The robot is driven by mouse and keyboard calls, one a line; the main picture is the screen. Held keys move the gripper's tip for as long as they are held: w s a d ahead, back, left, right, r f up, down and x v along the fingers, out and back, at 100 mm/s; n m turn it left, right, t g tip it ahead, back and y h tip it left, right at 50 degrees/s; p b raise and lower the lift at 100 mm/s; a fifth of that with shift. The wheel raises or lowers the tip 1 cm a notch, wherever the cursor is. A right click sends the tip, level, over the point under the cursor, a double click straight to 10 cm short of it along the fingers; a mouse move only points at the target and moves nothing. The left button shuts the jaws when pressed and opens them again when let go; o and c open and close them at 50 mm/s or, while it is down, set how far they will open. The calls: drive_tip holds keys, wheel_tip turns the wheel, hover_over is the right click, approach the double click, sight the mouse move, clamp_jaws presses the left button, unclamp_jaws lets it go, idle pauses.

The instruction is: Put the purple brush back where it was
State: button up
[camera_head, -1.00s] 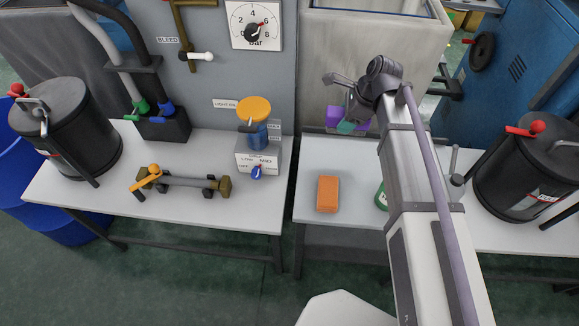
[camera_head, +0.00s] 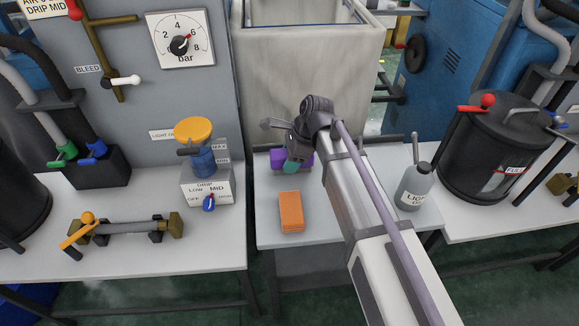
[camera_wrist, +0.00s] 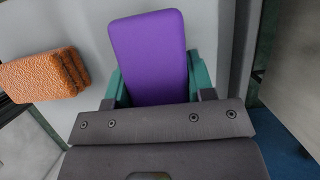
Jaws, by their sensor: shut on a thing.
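The purple brush (camera_head: 277,159) is in my gripper (camera_head: 292,161), at the back of the right-hand table (camera_head: 263,229). In the wrist view the brush (camera_wrist: 150,50) shows as a plain purple block between the two teal fingers. My gripper (camera_wrist: 155,88) is shut on it. The brush's underside is hidden, and I cannot tell whether it touches the table top. An orange sponge-like block (camera_head: 291,211) lies in front of the brush on the same table. It shows to the left of the brush in the wrist view (camera_wrist: 45,75).
A grey tank (camera_head: 310,85) stands just behind the brush. A grey bottle (camera_head: 414,187) stands right of my arm, with a black lidded drum (camera_head: 490,155) beyond. A drip unit (camera_head: 207,190) with an orange cap stands on the left table. Table top around the orange block is clear.

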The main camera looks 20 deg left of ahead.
drive_tip(key=shift+r, duration=0.2)
drive_tip(key=shift+f, duration=0.25)
drive_tip(key=o, duration=0.8)
drive_tip(key=shift+o, duration=0.2)
drive_tip(key=p+v, duration=1.1)
drive_tip(key=v, duration=0.1)
drive_tip(key=shift+d+r, duration=0.1)
drive_tip(key=shift+r, duration=0.3)
drive_tip(key=shift+f, duration=0.15)
